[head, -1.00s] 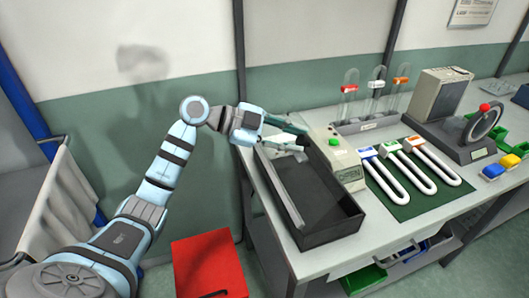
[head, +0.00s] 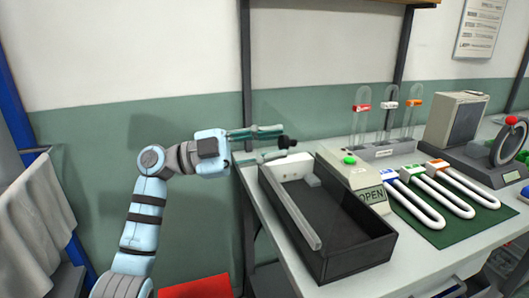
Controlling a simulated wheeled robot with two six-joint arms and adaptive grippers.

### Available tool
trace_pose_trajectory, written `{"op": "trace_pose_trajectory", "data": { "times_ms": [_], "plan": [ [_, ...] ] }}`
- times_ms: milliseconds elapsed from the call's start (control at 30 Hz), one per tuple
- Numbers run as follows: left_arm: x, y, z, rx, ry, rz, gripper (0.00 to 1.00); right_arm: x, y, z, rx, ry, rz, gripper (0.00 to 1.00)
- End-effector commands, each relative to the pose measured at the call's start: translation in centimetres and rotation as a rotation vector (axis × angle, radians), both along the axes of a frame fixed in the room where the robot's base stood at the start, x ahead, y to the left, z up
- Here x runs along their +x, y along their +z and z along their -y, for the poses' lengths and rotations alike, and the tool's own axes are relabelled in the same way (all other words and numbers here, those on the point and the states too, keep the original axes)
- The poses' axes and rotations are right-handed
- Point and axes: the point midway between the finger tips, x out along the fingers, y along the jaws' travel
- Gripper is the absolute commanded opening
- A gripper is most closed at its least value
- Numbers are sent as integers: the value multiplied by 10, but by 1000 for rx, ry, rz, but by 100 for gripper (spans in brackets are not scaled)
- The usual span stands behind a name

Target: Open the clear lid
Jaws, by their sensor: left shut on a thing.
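My left gripper (head: 284,143) is above and just left of the far end of an open-topped black box (head: 345,262) on the bench. Its two dark green fingers close around a small black knob (head: 288,142) at their tips. I cannot make out a clear pane on the knob, so how the clear lid lies is hard to tell. A pale grey bar (head: 292,210) runs along the box's left side. A white piece (head: 290,167) is inside its far end. My right gripper is not in view.
Right of the box is a pale device (head: 350,178) with a green button and an OPEN sign. Beyond it are U-shaped white tubes (head: 418,205) on a green mat (head: 443,238) and a rack (head: 385,150) of clear tubes. A red box (head: 195,288) is below left.

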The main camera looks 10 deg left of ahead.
Motion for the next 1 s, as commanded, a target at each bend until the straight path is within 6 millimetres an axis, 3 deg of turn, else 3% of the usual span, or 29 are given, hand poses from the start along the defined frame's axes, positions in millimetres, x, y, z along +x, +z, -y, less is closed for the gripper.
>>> {"op": "trace_pose_trajectory", "data": {
  "times_ms": [267,300,433,767,867,1000],
  "plan": [
    [0,2,-1,-2,2,1,0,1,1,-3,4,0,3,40],
    [0,2,-1,-2,2,1,27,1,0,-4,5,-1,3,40],
    [0,1,-1,-2,3,0,46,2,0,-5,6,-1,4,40],
    [-1,-1,-5,1,4,-1,46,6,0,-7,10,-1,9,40],
    [-4,-4,-20,3,6,-3,46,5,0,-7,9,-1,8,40],
    [-14,-10,-56,3,7,-4,46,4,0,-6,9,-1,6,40]
  ]
}}
